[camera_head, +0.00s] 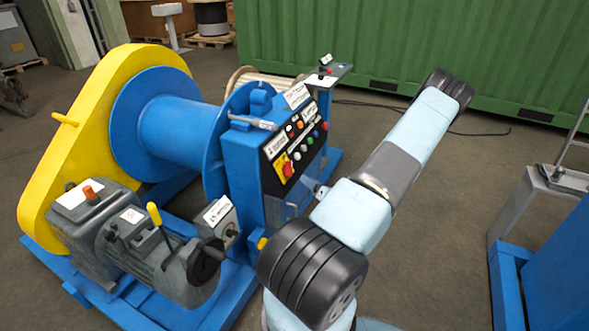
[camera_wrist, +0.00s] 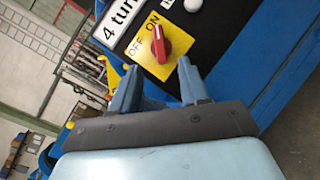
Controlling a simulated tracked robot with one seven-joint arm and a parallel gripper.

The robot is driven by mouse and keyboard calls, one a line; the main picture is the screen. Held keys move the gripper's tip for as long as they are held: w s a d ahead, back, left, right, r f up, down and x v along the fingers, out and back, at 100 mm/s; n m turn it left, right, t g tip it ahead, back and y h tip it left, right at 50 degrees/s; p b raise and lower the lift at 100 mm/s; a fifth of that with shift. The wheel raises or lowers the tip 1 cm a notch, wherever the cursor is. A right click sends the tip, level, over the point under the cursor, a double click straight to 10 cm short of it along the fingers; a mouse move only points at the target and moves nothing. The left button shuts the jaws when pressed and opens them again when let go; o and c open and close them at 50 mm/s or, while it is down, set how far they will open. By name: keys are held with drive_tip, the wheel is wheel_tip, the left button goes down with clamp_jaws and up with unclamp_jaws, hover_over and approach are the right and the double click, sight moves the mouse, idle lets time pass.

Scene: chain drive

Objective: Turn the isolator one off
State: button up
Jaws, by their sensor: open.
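A red rotary switch knob (camera_wrist: 162,46) on a yellow plate (camera_wrist: 140,55) marked OFF and ON shows in the wrist view. In the head view the same red knob (camera_head: 288,169) is low on the black control panel. No label naming it isolator one is readable, and I cannot tell which mark it points to. My gripper (camera_wrist: 158,76) is open, its two blue fingers apart below the knob in the wrist view, with nothing between them. In the head view the gripper (camera_head: 314,188) is small, right of the panel's lower part.
Several coloured buttons (camera_head: 308,141) sit beside the knob on the blue cabinet (camera_head: 243,165). A blue winch drum (camera_head: 175,130), a yellow guard (camera_head: 60,135) and a motor with a yellow lever (camera_head: 154,213) stand left. A green container (camera_head: 420,45) is behind.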

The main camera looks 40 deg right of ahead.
sight(292, 169)
drive_tip(key=w, duration=1)
drive_tip(key=shift+w+d, duration=0.15)
drive_tip(key=shift+w, duration=0.25)
clamp_jaws()
drive_tip(key=shift+d+n, duration=0.15)
drive_tip(key=shift+n, duration=0.15)
